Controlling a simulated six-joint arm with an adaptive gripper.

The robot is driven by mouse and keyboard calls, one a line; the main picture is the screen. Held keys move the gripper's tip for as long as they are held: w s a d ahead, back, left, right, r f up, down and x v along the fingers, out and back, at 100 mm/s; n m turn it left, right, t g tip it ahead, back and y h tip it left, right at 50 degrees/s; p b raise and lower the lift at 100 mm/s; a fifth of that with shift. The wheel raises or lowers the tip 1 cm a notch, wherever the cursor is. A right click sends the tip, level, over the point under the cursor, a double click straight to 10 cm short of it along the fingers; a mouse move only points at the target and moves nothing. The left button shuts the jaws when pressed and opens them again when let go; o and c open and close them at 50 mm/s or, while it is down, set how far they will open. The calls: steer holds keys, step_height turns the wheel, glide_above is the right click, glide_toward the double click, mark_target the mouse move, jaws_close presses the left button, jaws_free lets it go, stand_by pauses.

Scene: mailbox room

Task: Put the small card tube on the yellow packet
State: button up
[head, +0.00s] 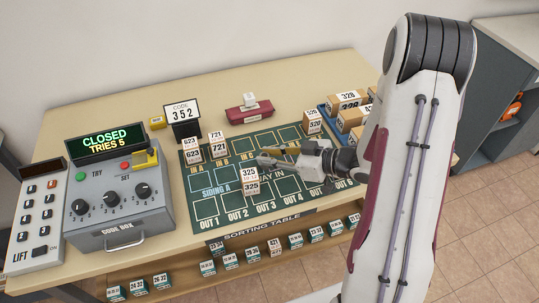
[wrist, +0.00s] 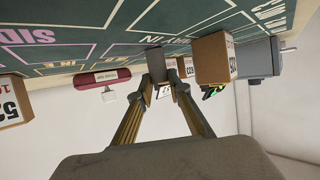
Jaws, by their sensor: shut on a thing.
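My gripper (head: 262,160) is low over the green sorting mat, behind the tan box marked 325 (head: 251,187). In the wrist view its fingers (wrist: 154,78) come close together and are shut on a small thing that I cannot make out. No card tube can be clearly told in either view. A small yellow block (head: 157,123) lies left of the code sign; I cannot tell whether it is the yellow packet. The 325 box stands on the mat beside the fingers and also shows in the wrist view (wrist: 212,60).
Boxes marked 623 (head: 193,154) and 721 (head: 217,148) stand left of my gripper. A dark red holder (head: 249,113) is behind it, and a blue tray (head: 328,117) with boxes is at right. The code box (head: 120,205) is at left. Several front mat cells are bare.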

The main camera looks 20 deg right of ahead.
steer(key=shift+f, duration=0.15)
steer(key=o, duration=0.7)
steer(key=shift+o, duration=0.2)
steer(key=shift+r, duration=0.2)
steer(key=shift+s+d+r, duration=0.1)
steer(key=shift+d, duration=0.05)
steer(key=v, duration=1.1)
steer(key=shift+s+d, duration=0.25)
